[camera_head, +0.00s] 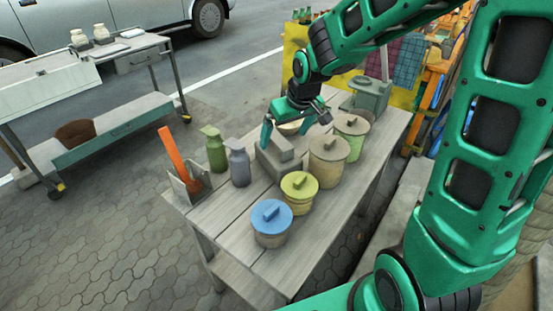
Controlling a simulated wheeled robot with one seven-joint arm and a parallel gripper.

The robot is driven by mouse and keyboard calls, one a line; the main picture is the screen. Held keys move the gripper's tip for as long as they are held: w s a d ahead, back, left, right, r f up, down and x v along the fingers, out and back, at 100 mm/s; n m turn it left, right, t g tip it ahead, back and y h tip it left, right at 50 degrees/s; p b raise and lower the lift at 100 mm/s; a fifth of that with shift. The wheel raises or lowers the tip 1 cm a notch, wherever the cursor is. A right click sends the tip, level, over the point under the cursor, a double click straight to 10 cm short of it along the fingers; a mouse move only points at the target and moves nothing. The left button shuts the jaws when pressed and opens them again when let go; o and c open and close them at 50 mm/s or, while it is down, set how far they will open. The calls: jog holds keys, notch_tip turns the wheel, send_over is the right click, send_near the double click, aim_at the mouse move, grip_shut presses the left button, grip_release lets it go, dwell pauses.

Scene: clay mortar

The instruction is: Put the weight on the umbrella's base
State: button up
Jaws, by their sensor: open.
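A grey block with a raised top (277,162), which looks like the weight, sits on the wooden table among the jars. My gripper (295,128) is just above and behind it, with fingers spread apart and nothing visible between them. I cannot tell whether a finger touches the block. A grey-green box-like piece (369,94) at the table's far end has a thin pole (384,62) rising by it; it looks like the umbrella's base. My arm hides the upper pole and any canopy.
Green (215,150) and grey (239,163) bottles and a holder with an orange stick (173,152) stand left. The table's front left (225,215) is clear.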

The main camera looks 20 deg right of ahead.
aim_at(277, 150)
jog(key=x, duration=0.5)
jog(key=shift+w+f, duration=0.15)
jog(key=shift+f, duration=0.2)
jog(key=shift+w+x, duration=0.1)
jog(key=shift+x, duration=1.2)
jog(key=shift+w+x, duration=0.15)
jog(key=shift+x, duration=1.1)
jog(key=shift+r, duration=0.1)
jog(key=shift+d, duration=0.1)
jog(key=c, duration=1.8)
jog(key=shift+w+r, duration=0.15)
jog(key=c, duration=0.4)
jog(key=shift+o, duration=0.2)
